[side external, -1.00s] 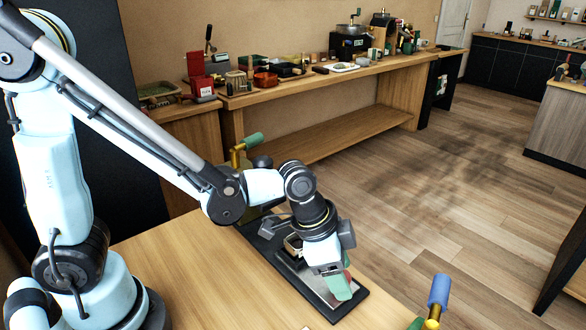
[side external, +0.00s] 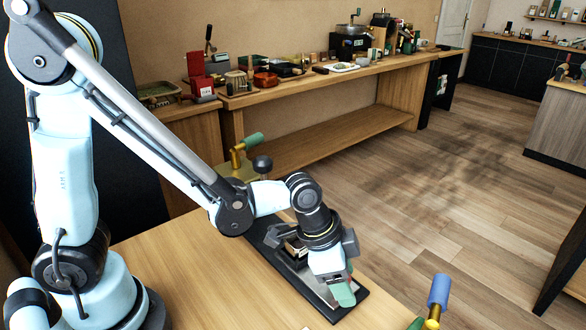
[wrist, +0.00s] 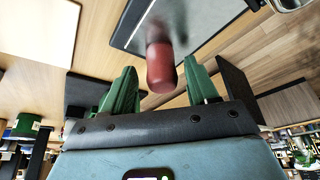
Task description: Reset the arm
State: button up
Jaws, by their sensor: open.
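My arm reaches out over the wooden table (side external: 190,275). My gripper (side external: 342,293) has green fingers and points down over the dark, flat-based device (side external: 285,272). In the wrist view my gripper (wrist: 162,85) is open, with a green finger on either side. A red rounded cylinder (wrist: 161,66), like a knob or handle, shows between and beyond the fingers. The arm and gripper hide part of the device.
A brass fitting with a green handle (side external: 252,142) stands behind the arm. A blue-handled brass fitting (side external: 437,293) stands at the table's front right. A long wooden bench (side external: 300,85) with several tools runs along the wall. Open floor lies to the right.

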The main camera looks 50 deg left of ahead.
jog(key=v, duration=1.1)
jog(key=shift+x, duration=5.8)
jog(key=shift+a, duration=1.05)
jog(key=shift+d+r, duration=0.1)
jog(key=shift+s+d, duration=0.1)
jog(key=shift+d, duration=0.7)
jog(key=shift+r, duration=0.35)
jog(key=v, duration=1)
jog(key=shift+r, duration=0.25)
jog(key=shift+s, duration=0.1)
